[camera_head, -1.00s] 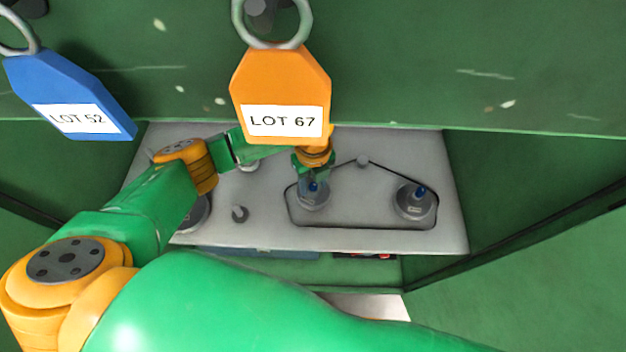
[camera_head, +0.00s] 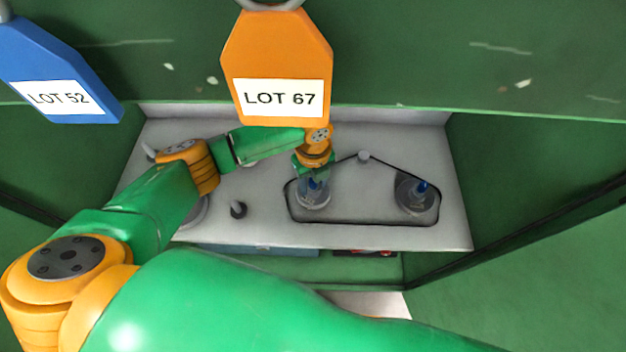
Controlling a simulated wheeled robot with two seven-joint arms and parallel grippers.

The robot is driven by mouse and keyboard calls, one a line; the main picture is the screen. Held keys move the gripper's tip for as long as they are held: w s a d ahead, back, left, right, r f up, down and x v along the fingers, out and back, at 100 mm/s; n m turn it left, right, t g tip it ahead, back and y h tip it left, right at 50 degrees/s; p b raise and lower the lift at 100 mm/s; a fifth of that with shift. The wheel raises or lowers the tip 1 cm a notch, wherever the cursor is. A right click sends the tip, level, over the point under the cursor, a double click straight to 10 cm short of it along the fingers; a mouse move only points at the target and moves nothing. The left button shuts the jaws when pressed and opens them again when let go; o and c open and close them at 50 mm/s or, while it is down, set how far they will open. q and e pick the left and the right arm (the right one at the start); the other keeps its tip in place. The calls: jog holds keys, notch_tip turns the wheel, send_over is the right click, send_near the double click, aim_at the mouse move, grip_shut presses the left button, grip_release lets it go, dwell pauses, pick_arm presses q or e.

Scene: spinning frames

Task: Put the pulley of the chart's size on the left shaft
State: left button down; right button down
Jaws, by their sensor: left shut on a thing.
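A grey pulley (camera_head: 313,203) sits at the left end of a black belt loop on the grey panel. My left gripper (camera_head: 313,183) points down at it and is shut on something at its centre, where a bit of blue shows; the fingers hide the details. A second grey pulley (camera_head: 416,196) with a blue knob stands at the right end of the belt (camera_head: 365,221). A bare dark peg (camera_head: 238,209) stands to the left of the belt loop. No chart can be made out. My right gripper is not in view.
An orange tag (camera_head: 277,60) reading LOT 67 and a blue tag (camera_head: 45,70) reading LOT 52 hang in front of the panel (camera_head: 440,150). A small grey idler (camera_head: 363,156) touches the belt's top. Red items (camera_head: 372,253) lie below the panel's front edge.

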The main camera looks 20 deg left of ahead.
pick_arm(q)
jog(key=shift+c, duration=1.4)
grip_release()
jog(key=shift+o, duration=0.2)
jog(key=shift+o, duration=1.2)
jog(key=shift+r, duration=0.15)
notch_tip(320, 180, up, 10)
jog(key=p, duration=1.1)
